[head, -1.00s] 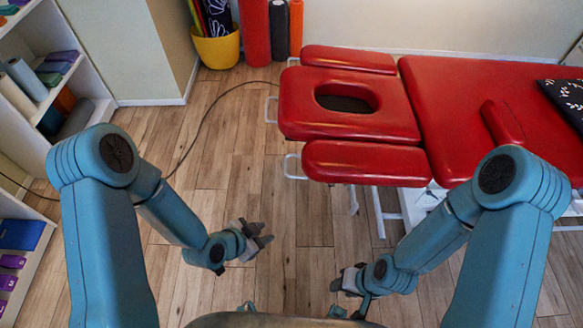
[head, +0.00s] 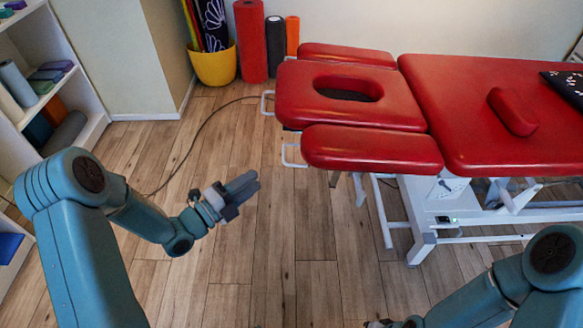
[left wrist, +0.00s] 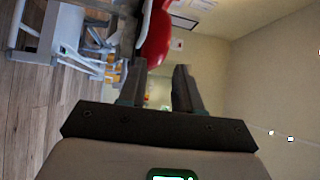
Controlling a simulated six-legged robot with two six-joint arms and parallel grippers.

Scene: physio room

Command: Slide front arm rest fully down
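The front arm rest (head: 372,150) is the red padded piece on the near side of the red table's head end. It looks level, slightly below the face section (head: 400,110). A white wire loop (head: 290,155) sticks out at its left end. My left gripper (head: 252,184) is over the floor, left of the arm rest and apart from it. Its two fingers stand apart with nothing between them in the left wrist view (left wrist: 157,88), where red padding (left wrist: 156,40) shows beyond. My right gripper (head: 378,323) is barely visible at the bottom edge; its fingers are hidden.
The far arm rest (head: 346,54) is on the table's other side. The white table frame (head: 424,240) stands below the padding. A cable (head: 190,148) crosses the wooden floor. Shelves (head: 95,125) stand at left, a yellow bucket (head: 214,68) at the back.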

